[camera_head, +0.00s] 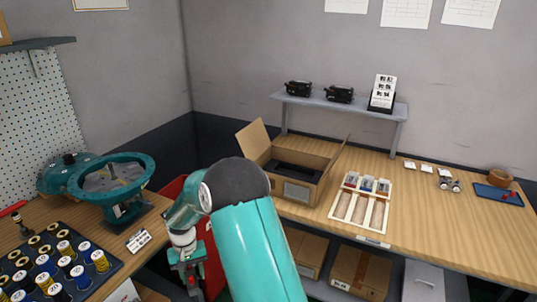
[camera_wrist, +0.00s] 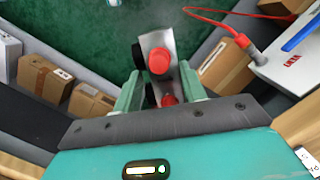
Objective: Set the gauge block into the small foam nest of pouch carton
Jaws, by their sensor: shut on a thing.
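My gripper (camera_wrist: 160,88) is shut on a grey metal block (camera_wrist: 156,42) with red round knobs, likely the gauge block. The block sticks out beyond the fingers in the wrist view. In the head view my gripper (camera_head: 188,270) hangs low at the bottom left of centre, and the held block is small and hard to make out. The open pouch carton (camera_head: 298,190) stands on the wooden bench, right of and beyond my arm, its flaps spread. Dark foam (camera_head: 297,170) shows inside. The nests in it cannot be told apart, and the front wall hides part of the foam.
A wooden tray (camera_head: 361,225) with small red, blue and grey parts sits right of the carton. A grey shelf (camera_head: 340,104) stands behind. A teal valve part (camera_head: 112,180) and a rack of cylinders (camera_head: 55,262) fill the left bench. Boxes (camera_head: 360,270) lie below.

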